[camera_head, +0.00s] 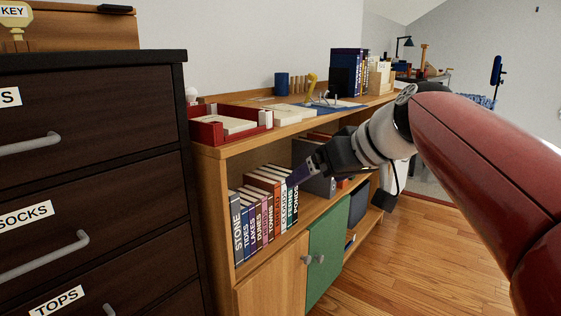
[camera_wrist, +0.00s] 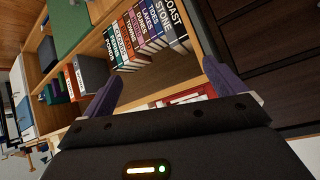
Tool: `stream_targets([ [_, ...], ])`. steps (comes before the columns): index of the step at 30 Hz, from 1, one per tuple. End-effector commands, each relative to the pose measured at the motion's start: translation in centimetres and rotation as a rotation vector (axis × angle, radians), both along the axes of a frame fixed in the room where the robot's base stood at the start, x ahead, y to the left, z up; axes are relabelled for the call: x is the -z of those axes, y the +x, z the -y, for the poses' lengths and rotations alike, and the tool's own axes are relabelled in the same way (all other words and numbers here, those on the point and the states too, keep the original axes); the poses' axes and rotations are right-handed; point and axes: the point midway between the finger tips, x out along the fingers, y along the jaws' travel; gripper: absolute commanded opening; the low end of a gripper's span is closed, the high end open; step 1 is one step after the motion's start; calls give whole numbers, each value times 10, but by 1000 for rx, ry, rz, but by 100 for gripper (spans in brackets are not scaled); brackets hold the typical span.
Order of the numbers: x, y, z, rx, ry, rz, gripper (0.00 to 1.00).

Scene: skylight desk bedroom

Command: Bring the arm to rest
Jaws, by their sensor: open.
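My red and white arm reaches in from the right of the head view. My gripper (camera_head: 300,174) is in front of the bookshelf opening, close to the right end of a row of upright books (camera_head: 262,208). In the wrist view my gripper (camera_wrist: 160,85) shows two purple fingers spread wide apart with nothing between them. The row of books (camera_wrist: 145,38) lies beyond the fingers, with titles such as STONE, TIDES and PONDS. I cannot tell whether a finger touches a book.
A wooden shelf unit (camera_head: 217,150) holds a red tray (camera_head: 205,131), a blue cup (camera_head: 281,79) and dark blue binders (camera_head: 345,70) on top. Below is a green cabinet door (camera_head: 327,258). A dark dresser (camera_head: 90,130) stands at left. The wooden floor (camera_head: 420,260) at right is clear.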

Motion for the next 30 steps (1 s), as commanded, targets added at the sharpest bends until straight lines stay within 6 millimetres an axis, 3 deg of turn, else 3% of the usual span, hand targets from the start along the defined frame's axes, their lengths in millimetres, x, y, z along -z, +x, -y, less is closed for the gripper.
stream_targets([
  [5,63,-68,19,181,-81,-147,95],
  [9,129,-131,45,355,-163,-244,95],
  [12,168,-165,60,448,-210,-280,95],
  [15,194,-187,71,507,-240,-296,95],
  [20,212,-201,78,546,-260,-304,95],
  [30,213,-201,79,548,-260,-306,95],
])
